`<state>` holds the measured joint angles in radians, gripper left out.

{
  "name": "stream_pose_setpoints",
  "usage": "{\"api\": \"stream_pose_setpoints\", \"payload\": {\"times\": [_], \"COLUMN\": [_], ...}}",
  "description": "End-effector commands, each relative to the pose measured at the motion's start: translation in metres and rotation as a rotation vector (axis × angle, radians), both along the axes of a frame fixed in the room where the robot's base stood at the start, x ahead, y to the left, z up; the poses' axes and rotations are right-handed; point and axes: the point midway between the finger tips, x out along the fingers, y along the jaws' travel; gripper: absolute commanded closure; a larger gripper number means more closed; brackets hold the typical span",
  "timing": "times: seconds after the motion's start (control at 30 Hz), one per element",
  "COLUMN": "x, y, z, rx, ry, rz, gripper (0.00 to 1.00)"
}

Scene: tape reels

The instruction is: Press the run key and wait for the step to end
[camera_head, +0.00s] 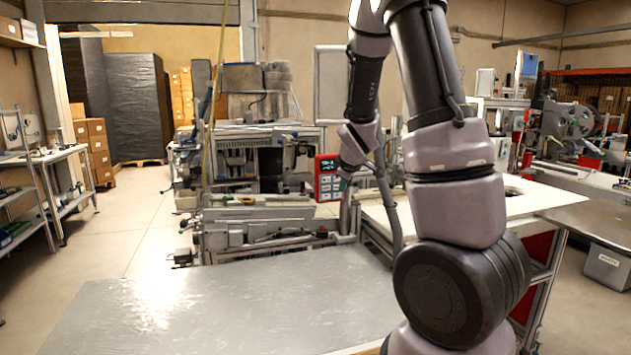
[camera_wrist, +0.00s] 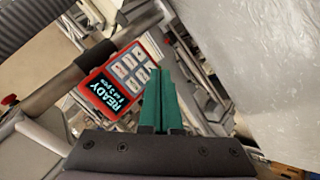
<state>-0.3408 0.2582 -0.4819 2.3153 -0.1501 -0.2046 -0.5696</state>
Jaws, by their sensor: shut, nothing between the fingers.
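A red control box (camera_head: 328,178) with a dark screen and several pale keys stands at the middle of the head view, beside the machine. In the wrist view the red control box (camera_wrist: 118,82) appears tilted, and its screen reads "READY" with a smaller line below it. My gripper (camera_wrist: 162,72) has green fingers that are shut and empty. In the wrist view the fingertips lie beside the key side of the box; I cannot tell whether they touch it. In the head view the fingers are mostly hidden near the box. Which key is the run key is too small to read.
A bare metal table (camera_head: 230,305) lies in front. A white worktop (camera_head: 455,205) is behind my arm, and a grey bin (camera_head: 606,264) stands at the far right. Shelving (camera_head: 50,195) is at the left, with open floor beside it.

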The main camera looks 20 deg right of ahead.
Motion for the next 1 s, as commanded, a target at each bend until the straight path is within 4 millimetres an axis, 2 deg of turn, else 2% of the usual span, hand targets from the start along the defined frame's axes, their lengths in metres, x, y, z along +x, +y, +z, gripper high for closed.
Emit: {"api": "stream_pose_setpoints", "payload": {"times": [0.07, 0.2, 0.67, 0.77, 1.0], "x": [0.006, 0.012, 0.016, 0.024, 0.057], "y": [-0.001, -0.002, -0.002, -0.003, -0.003], "z": [-0.010, -0.016, -0.016, -0.017, -0.017], "rx": [-0.043, -0.083, -0.087, -0.087, -0.087], "ry": [0.003, -0.001, -0.003, -0.001, -0.003], "rz": [0.036, 0.073, 0.077, 0.075, 0.075], "gripper": [1.00, 1.00, 1.00, 1.00, 1.00]}}
